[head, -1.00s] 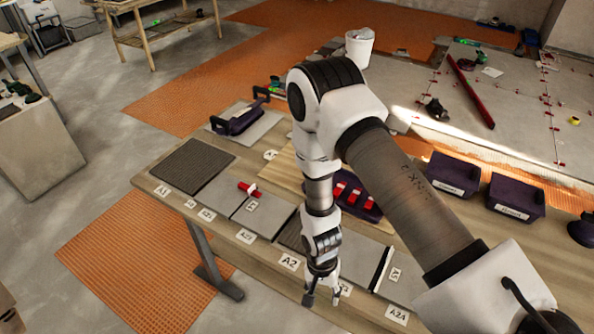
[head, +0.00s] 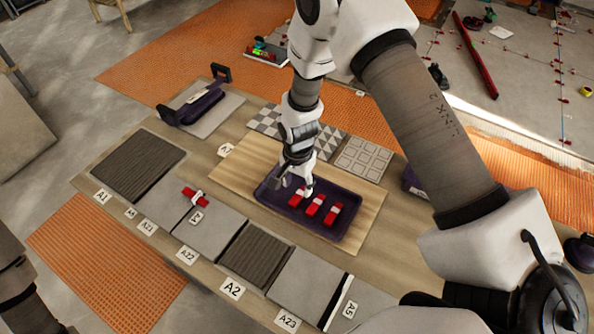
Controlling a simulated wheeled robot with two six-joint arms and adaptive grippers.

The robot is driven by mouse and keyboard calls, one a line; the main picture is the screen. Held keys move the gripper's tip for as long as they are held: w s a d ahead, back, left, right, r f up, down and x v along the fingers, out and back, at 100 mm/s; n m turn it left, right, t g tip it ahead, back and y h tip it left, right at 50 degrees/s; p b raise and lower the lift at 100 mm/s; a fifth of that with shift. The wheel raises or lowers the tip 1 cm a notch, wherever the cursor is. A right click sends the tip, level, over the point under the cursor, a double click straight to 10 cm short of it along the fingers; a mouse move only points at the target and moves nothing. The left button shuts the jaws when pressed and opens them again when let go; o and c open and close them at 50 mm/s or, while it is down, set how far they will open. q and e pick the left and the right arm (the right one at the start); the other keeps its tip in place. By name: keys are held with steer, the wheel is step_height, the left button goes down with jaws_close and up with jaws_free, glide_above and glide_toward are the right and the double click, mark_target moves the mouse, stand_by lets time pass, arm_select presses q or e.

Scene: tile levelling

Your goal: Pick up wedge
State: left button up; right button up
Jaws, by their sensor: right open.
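Red wedges lie in a row in a dark purple tray (head: 268,205): a left wedge (head: 296,200), a middle wedge (head: 314,207) and a right wedge (head: 332,215). My right gripper (head: 297,188) is open and points down over the tray's left part. Its fingertips are close to the left wedge and partly cover it; I cannot tell whether they touch it. Another red piece with a white part (head: 195,197) lies across the joint between two grey tiles to the left. My left gripper is out of the picture; only part of my left arm shows at lower left.
The tray stands on a wooden board (head: 233,170) on the workbench. Labelled tiles, including a dark ribbed tile (head: 256,253), line the near edge. Patterned tiles (head: 362,158) lie behind the tray. A purple handled tool (head: 195,105) rests on a tile at back left.

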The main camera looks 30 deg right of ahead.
mark_target(294, 199)
steer(key=f, duration=0.1)
steer(key=f+p, duration=0.1)
steer(key=f, duration=0.1)
steer(key=f+p, duration=0.1)
steer(key=shift+w+a+f, duration=0.15)
steer(key=shift+a+f, duration=0.2)
steer(key=shift+a, duration=0.05)
steer(key=f, duration=0.3)
steer(key=shift+w+d+p, duration=0.15)
steer(key=shift+w+p, duration=0.15)
steer(key=shift+r, duration=0.15)
steer(key=shift+s+r, duration=0.1)
steer(key=shift+s, duration=0.05)
steer(key=c, duration=0.9)
